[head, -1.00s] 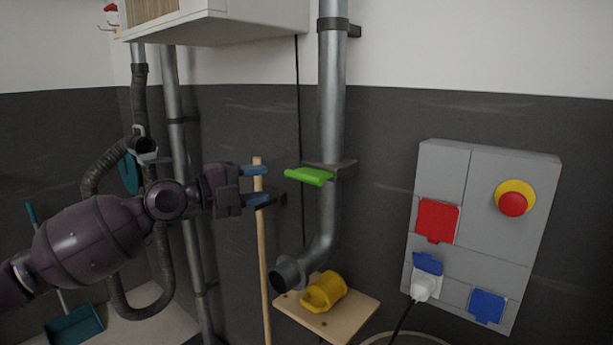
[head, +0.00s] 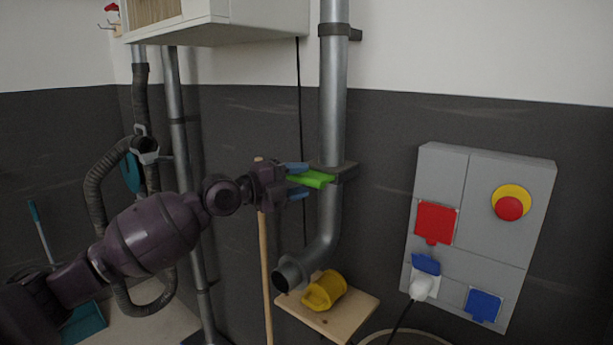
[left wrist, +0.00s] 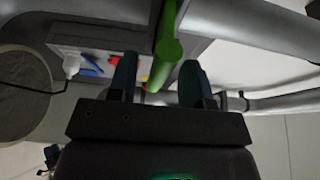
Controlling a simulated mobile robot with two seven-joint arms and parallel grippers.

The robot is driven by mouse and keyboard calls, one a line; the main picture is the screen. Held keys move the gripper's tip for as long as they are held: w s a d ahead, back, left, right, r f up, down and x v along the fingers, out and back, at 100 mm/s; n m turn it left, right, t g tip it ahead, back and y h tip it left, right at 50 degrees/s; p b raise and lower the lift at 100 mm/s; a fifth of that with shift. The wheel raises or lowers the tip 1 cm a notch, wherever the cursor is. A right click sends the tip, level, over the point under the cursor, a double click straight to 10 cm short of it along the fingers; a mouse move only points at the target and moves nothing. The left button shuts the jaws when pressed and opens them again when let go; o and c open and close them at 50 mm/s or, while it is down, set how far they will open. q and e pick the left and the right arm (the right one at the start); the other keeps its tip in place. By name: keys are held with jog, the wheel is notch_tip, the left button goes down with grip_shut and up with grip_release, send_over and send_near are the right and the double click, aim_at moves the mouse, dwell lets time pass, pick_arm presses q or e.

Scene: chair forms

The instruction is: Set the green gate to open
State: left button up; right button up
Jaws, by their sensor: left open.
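The green gate handle (head: 316,179) sticks out to the left from a dark bracket (head: 340,170) on the vertical grey duct pipe (head: 332,110). My left gripper (head: 298,181) is open, with its blue fingers above and below the handle in the head view. In the left wrist view the green handle (left wrist: 167,52) lies between the two fingers of the left gripper (left wrist: 157,82), with gaps on both sides. My right gripper is not in view.
A grey panel (head: 480,240) with a red emergency button (head: 509,208) is on the wall at right. A yellow cap-like object (head: 324,291) sits on a small wooden shelf (head: 345,315) below the pipe. A wooden stick (head: 265,270) stands behind my left arm.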

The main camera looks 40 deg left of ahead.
pick_arm(q)
jog(key=shift+x, duration=1.2)
grip_shut()
